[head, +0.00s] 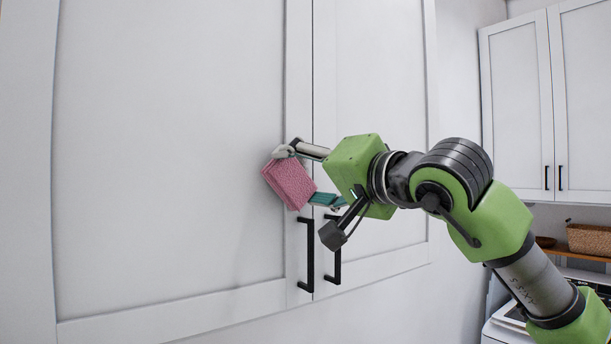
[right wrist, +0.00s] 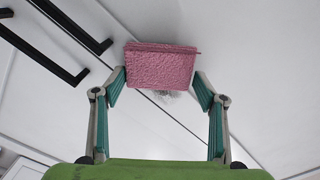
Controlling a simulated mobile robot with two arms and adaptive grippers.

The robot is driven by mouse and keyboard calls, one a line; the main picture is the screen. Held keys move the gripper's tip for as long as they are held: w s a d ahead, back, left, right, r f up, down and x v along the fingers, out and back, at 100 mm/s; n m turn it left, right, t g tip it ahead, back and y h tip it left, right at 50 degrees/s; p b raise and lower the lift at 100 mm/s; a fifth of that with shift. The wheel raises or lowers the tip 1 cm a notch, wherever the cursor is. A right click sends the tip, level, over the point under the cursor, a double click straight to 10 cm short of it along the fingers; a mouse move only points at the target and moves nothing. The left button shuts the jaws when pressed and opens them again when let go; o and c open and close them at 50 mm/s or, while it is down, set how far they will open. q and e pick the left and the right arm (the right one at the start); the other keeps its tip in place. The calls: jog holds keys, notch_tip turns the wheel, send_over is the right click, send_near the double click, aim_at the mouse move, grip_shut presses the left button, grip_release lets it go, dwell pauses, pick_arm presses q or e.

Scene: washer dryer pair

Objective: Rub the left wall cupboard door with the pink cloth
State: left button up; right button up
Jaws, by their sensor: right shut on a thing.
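The pink cloth (head: 289,182) is a folded, textured block in my right gripper (head: 303,177). The gripper is shut on it, with a finger at each side; the right wrist view also shows the cloth (right wrist: 161,66) between the fingertips. The cloth is in front of the left wall cupboard door (head: 170,150), near that door's right edge and above its handle. The door is white with a recessed panel and looks closed. Whether the cloth touches the door, I cannot tell for sure. My left gripper is out of view.
Two black bar handles, the left door's (head: 307,256) and the right door's (head: 334,255), stand out just below the gripper. The right door (head: 375,90) is closed. Another white cupboard (head: 550,100) and a woven basket (head: 590,239) are at the far right.

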jog(key=shift+w+a, duration=0.2)
jog(key=shift+d, duration=0.15)
